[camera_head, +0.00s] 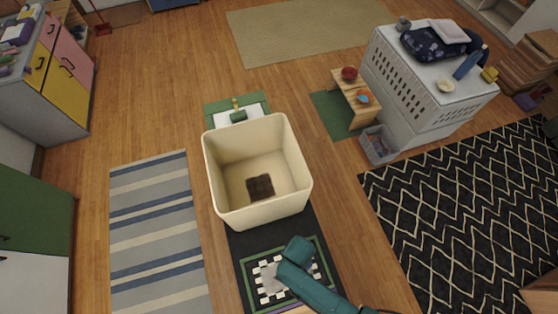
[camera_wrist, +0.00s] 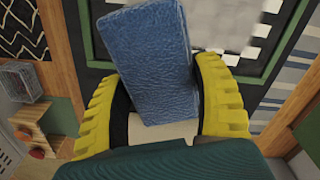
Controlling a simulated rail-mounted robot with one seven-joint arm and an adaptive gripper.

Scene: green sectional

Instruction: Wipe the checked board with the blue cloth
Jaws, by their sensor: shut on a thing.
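The checked board (camera_head: 266,291) lies in the lower middle of the head view, black and white with a dark surround and green border. A grey smudge covers part of its checks. My teal arm reaches over it from the lower right and hides some of it. In the wrist view my gripper (camera_wrist: 158,72) is shut on the blue cloth (camera_wrist: 150,50), a thick, textured block between two yellow fingers. The board's checks (camera_wrist: 262,32) show beyond the cloth at the upper right. I cannot tell whether the cloth touches the board. In the head view the cloth and fingers are hidden.
A large cream bin (camera_head: 222,205) with a dark brown thing inside stands just behind the board. A striped rug (camera_head: 155,245) lies to the left, a black patterned rug (camera_head: 470,220) to the right. A small wooden bench (camera_head: 350,88) and a clear tub (camera_head: 378,147) are farther back right.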

